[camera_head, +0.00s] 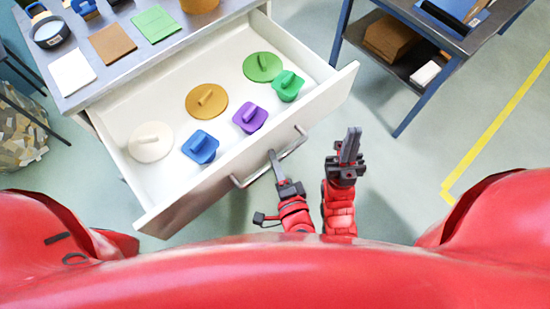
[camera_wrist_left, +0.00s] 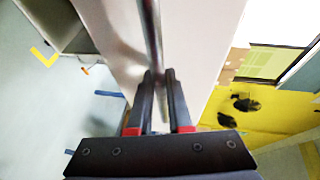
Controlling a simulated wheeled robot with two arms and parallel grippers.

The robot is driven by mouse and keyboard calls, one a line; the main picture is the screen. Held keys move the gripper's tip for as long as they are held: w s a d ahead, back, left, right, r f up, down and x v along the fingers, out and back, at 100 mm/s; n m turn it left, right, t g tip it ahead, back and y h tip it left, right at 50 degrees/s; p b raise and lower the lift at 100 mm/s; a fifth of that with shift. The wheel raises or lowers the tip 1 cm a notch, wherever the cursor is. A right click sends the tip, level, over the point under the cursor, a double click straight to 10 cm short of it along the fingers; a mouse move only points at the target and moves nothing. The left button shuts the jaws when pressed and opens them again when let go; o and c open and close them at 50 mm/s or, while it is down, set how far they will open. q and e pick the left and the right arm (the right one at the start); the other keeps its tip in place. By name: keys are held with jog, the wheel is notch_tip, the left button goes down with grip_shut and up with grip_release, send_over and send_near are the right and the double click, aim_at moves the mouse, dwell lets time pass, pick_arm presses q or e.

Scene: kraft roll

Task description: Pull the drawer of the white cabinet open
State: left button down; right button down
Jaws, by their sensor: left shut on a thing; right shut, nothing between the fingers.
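The white cabinet's drawer (camera_head: 150,207) stands well open in the head view, pulled out toward me. A metal bar handle (camera_head: 293,146) runs along its front. My left gripper (camera_head: 275,160) is shut on the handle. In the left wrist view the handle bar (camera_wrist_left: 153,35) runs between the two fingers (camera_wrist_left: 158,90). My right gripper (camera_head: 351,140) is shut and empty, raised to the right of the handle and apart from it. Inside the drawer lie several lid-like pieces with knobs, among them a white one (camera_head: 150,147), an orange one (camera_head: 193,106), a blue one (camera_head: 200,153) and a purple one (camera_head: 250,121).
The cabinet top (camera_head: 70,103) holds a white card, a brown card, a green card (camera_head: 155,24) and other items. A blue-framed cart (camera_head: 398,124) with a brown stack stands at upper right. Floor with a yellow line (camera_head: 500,115) is clear at right.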

pick_arm(q)
jog(key=c, duration=0.8)
grip_release()
jog(key=shift+c, duration=0.2)
jog(key=b+v, duration=0.1)
jog(key=v, duration=0.6)
jog(key=shift+s, duration=0.25)
jog(key=shift+d, duration=0.15)
